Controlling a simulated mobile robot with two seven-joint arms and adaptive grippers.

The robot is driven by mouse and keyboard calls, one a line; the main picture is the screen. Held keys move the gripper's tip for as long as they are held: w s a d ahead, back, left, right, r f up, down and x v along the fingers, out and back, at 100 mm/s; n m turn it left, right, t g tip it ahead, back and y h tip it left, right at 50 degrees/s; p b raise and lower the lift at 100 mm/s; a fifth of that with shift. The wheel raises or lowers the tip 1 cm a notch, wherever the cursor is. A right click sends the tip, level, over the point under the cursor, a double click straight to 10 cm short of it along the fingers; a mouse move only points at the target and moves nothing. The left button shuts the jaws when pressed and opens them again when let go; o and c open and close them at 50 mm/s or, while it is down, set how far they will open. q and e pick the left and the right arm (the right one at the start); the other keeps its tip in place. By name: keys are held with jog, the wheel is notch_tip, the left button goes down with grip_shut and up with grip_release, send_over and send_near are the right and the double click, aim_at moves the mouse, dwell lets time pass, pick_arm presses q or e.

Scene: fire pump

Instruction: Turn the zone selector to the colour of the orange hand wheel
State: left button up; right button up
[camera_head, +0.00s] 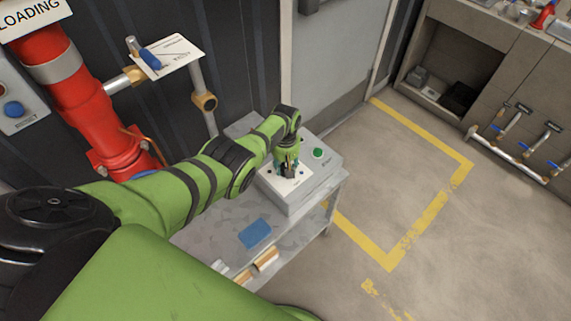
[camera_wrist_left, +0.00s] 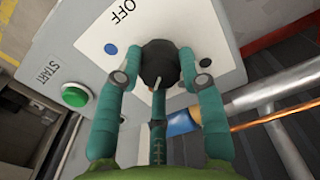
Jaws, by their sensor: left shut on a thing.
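The zone selector is a black round knob (camera_wrist_left: 160,60) on a white plate (camera_wrist_left: 205,35) marked OFF, seen in the left wrist view. A small pale mark shows at its lower edge; its exact pointing is hard to tell. A blue dot (camera_wrist_left: 111,48) is on the plate left of the knob; other colour marks are hidden or unclear. My left gripper (camera_wrist_left: 160,78) is shut on the knob, with teal fingers on its sides. In the head view the left gripper (camera_head: 288,168) is over the grey control box (camera_head: 322,172) and hides the knob. No orange hand wheel can be made out.
A green START button (camera_wrist_left: 75,95) sits on the box beside the plate. A red pipe (camera_head: 75,90) and a blue-handled valve (camera_head: 150,58) stand at the left. The box rests on a grey bench (camera_head: 215,235) with a blue cloth (camera_head: 255,233). Floor at right is clear.

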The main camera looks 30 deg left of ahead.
aim_at(285, 167)
pick_arm(q)
jog(key=shift+s+d+f+n, duration=0.1)
jog(key=shift+n, duration=0.5)
jog(key=o, duration=1.1)
jog(key=shift+o, duration=0.2)
jog(key=shift+w+r, duration=0.2)
jog(key=shift+r, duration=0.75)
notch_tip(285, 167, up, 10)
jog(key=shift+s, duration=0.15)
jog(key=shift+r, duration=0.1)
